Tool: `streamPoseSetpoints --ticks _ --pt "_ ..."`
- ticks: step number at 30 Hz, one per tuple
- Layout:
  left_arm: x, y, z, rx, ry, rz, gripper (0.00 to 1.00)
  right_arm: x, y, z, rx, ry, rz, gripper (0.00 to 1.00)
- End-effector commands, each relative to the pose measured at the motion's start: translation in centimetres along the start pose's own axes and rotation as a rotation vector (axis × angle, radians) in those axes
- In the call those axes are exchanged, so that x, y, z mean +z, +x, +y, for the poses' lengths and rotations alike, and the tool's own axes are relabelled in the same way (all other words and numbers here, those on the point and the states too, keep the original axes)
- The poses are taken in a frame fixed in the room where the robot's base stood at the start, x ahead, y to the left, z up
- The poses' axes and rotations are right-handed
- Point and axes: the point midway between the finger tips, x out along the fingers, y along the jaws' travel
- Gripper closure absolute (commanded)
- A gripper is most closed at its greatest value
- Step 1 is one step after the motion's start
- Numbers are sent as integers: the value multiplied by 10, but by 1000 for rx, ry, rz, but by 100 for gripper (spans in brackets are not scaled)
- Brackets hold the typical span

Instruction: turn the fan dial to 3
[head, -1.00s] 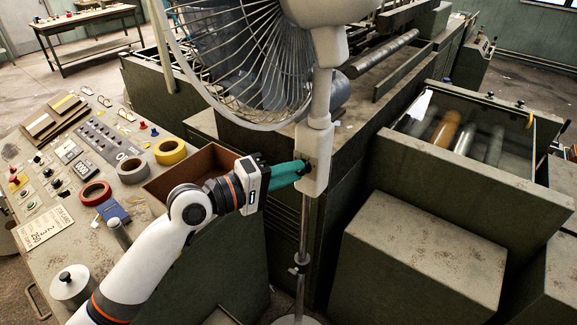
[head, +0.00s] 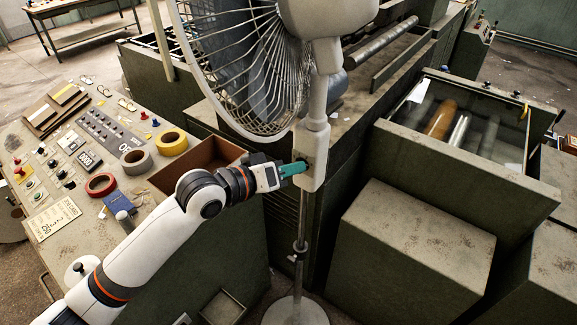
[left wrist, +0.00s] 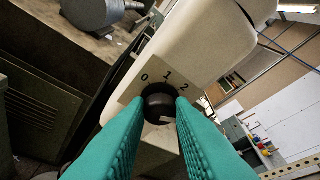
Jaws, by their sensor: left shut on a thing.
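The white pedestal fan (head: 315,140) stands in front of the machine, with its control box on the pole. The fan dial (left wrist: 159,98) is a round black knob on a plate marked 0, 1 and 2 in the left wrist view; a 3 does not show there. My left gripper (head: 300,166) has green fingers, which also show in the left wrist view (left wrist: 160,112). They are shut on the dial, one fingertip on each side of it. I cannot tell which number the dial points to. My right gripper is not in view.
A control desk (head: 60,215) with buttons, tape rolls and a blue booklet (head: 118,203) lies left of the fan. An open brown box (head: 205,158) is close behind my left arm. Green cabinets (head: 410,250) stand to the right. The fan's wire cage (head: 250,120) is just above the gripper.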

Motion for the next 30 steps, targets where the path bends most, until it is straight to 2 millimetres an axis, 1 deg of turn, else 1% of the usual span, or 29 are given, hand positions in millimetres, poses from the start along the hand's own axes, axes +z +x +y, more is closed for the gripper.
streamPoseSetpoints --ticks 1,16,17,18,20,21,30 --pt "-2 0 1 6 7 6 100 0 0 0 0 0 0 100" --pt "-3 1 1 13 22 7 100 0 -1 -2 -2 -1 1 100" --pt "-3 1 1 13 22 7 75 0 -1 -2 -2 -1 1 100" --pt "-3 1 1 13 22 7 69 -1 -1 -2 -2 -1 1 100" --pt "-2 1 1 12 21 6 59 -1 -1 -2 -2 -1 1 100" --pt "-2 0 1 12 22 5 57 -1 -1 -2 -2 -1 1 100" --pt "-1 -2 1 10 22 2 57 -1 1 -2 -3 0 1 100"
